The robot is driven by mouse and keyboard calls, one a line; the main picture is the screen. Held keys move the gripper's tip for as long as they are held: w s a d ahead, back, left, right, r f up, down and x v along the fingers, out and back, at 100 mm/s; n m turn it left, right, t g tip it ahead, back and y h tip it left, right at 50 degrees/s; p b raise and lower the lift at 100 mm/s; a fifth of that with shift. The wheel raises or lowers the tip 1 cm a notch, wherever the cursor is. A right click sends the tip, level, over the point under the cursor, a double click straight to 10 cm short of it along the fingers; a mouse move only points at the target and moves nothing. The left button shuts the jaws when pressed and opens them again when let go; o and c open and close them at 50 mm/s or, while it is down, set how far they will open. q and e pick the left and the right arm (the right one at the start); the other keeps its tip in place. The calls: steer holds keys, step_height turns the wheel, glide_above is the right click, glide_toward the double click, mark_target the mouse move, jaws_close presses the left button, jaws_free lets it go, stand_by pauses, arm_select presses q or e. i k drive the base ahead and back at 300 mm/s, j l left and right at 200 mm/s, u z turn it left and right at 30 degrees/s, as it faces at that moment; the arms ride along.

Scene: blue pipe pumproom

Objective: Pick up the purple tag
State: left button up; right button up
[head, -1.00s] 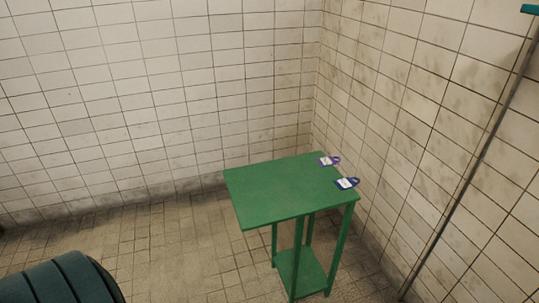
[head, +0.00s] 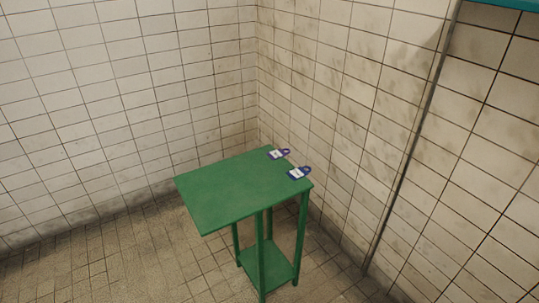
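The purple tag (head: 278,154) lies flat on the green table (head: 225,190), near its far right corner in the head view. It has a white label and a loop at its right end. A similar blue tag (head: 299,173) lies on the same table, nearer to me along the right edge. The two tags are apart. Neither of my grippers is in view.
The green table stands near the corner of two tiled walls (head: 150,90) and has a lower shelf (head: 267,264). A thin vertical pipe (head: 412,150) runs along the right wall. The tiled floor (head: 130,255) left of the table is clear.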

mark_target(278, 153)
steer(key=i+u, duration=0.4)
steer(key=i, duration=0.3)
steer(key=i+l+u, duration=0.2)
steer(key=l, duration=0.15)
steer(key=i+l+u, duration=0.25)
steer(key=k+l, duration=0.05)
steer(key=l, duration=0.05)
